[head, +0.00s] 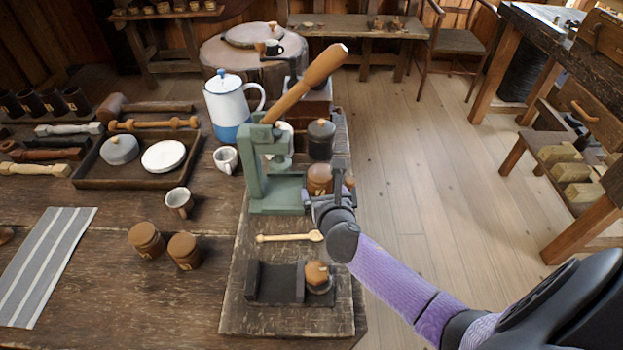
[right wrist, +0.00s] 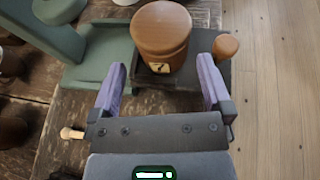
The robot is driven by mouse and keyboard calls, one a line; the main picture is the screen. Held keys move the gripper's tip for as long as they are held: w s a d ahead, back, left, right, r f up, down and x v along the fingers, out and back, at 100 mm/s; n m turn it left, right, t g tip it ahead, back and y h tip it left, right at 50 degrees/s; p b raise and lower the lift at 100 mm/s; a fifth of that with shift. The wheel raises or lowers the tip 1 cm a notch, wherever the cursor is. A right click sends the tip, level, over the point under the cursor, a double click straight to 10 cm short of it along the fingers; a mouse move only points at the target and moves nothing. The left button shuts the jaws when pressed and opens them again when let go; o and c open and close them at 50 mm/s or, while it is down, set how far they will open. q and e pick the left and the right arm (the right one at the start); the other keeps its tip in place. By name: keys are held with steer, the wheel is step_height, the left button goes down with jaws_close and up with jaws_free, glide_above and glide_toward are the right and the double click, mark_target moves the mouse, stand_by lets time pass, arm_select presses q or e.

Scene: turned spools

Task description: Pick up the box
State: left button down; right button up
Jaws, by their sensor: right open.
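A round brown wooden box with a lid and a pale mark on its side (right wrist: 161,36) stands upright on a dark base in the right wrist view. In the head view it (head: 319,178) stands beside the green press, partly hidden by my gripper. My right gripper (head: 328,195) is open, with nothing held. In the right wrist view its two purple-lined fingers (right wrist: 161,70) point at the box, one toward each side, with the box just ahead; whether they touch it I cannot tell. My left gripper is not in view.
The green press (head: 262,180) with a long wooden handle stands close left of the box. A dark canister (head: 321,139) stands behind it. A wooden spoon (head: 290,237) and a dark stand (head: 275,284) lie nearer. Two similar brown boxes (head: 185,250) stand left. Open floor lies right.

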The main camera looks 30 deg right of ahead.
steer(key=b+x, duration=0.3)
steer(key=x, duration=0.3)
steer(key=shift+s+d+f, duration=0.1)
steer(key=shift+d, duration=0.1)
steer(key=shift+r, duration=0.2)
steer(key=c, duration=1)
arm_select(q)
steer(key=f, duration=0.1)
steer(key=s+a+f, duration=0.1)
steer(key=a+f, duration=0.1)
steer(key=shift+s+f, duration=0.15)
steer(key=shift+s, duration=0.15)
arm_select(e)
steer(key=shift+c, duration=0.8)
